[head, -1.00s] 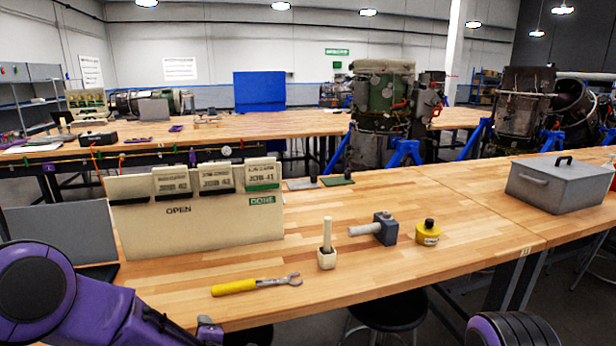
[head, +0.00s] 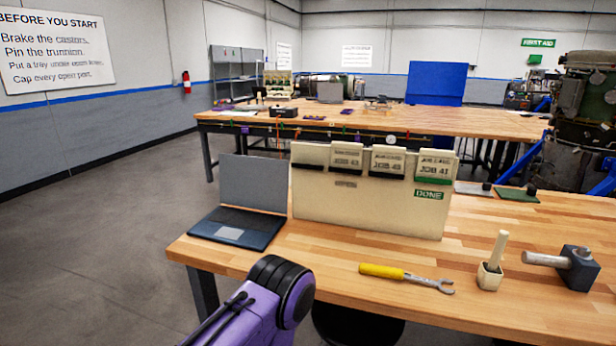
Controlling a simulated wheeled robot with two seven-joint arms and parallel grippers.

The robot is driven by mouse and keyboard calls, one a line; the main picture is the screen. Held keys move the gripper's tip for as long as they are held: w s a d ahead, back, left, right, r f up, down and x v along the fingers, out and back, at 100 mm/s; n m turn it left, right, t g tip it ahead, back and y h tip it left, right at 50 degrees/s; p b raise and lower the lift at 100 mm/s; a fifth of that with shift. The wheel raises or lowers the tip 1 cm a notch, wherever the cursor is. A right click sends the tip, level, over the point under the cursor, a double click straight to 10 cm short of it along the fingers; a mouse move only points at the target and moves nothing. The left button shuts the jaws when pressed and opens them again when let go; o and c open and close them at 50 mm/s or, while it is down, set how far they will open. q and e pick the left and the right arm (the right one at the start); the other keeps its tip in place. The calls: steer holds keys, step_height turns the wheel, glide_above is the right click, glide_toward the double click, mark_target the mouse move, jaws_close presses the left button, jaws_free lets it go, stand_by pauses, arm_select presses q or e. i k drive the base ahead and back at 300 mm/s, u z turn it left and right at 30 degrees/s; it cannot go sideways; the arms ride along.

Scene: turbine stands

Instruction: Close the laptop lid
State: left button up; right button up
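The laptop (head: 232,228) stands open near the left end of the wooden workbench. Its grey lid (head: 253,182) is raised roughly upright behind the dark keyboard base. Neither my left gripper nor my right gripper is in view.
A cream job-card board (head: 365,200) stands just right of the laptop. Open floor (head: 110,240) is left of the bench.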

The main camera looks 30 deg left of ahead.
mark_target(259, 184)
steer(key=k, duration=1.65)
steer(key=u, duration=1.85)
steer(key=i, duration=7.55)
steer(key=z, duration=4.85)
